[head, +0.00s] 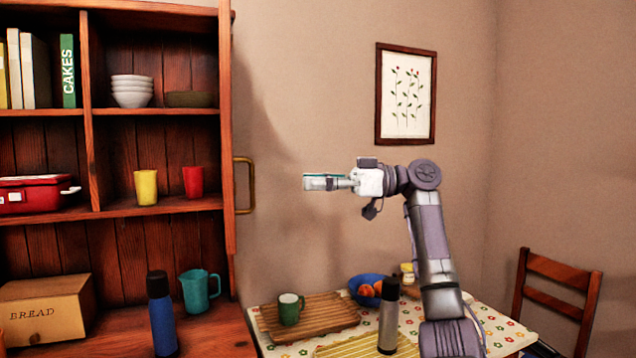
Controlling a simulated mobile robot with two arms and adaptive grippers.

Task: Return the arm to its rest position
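My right arm (430,235) rises from the bottom of the head view and bends left at its upper joint. My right gripper (312,182) points left in mid-air, in front of the bare wall, between the shelf unit and the framed picture. It is high above the table and appears clear of everything. Its fingers are small and seen from the side, so I cannot tell whether they are open or shut. My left gripper is out of view.
The wooden shelf unit (228,130) with a brass handle (251,185) stands left of the gripper. Below are a flowered table (500,327), a green mug (289,309), a grey bottle (388,318) and a blue bowl (357,281). A chair (558,270) stands right.

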